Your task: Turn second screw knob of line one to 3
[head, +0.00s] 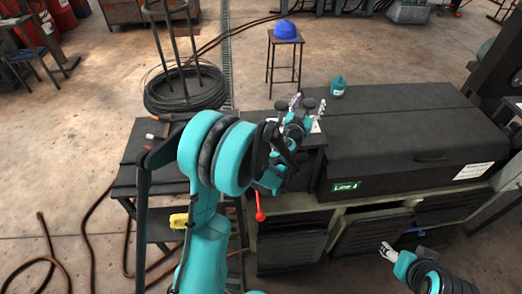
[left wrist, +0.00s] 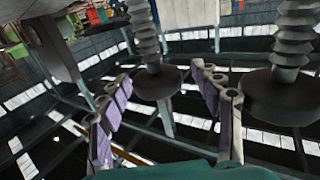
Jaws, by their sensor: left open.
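Two dark round screw knobs on ribbed stems show in the left wrist view: one near the middle (left wrist: 158,83) and one at the right (left wrist: 287,98). In the head view the knobs are small and partly hidden by my left arm. My left gripper (head: 308,106) is over the black cabinet's left end. It is open in the left wrist view (left wrist: 162,102), its purple-padded fingers spread, with the middle knob beyond the gap and the other to the right. I see no contact. My right gripper (head: 387,250) is low at the right, by the cabinet front; its opening is unclear.
The long black cabinet (head: 415,136) carries a green "Line 1" label (head: 347,187) and a teal container (head: 337,86). A red-ended lever (head: 260,206) hangs near my left arm. A stool with a blue helmet (head: 285,29) and a wire coil (head: 186,88) stand behind.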

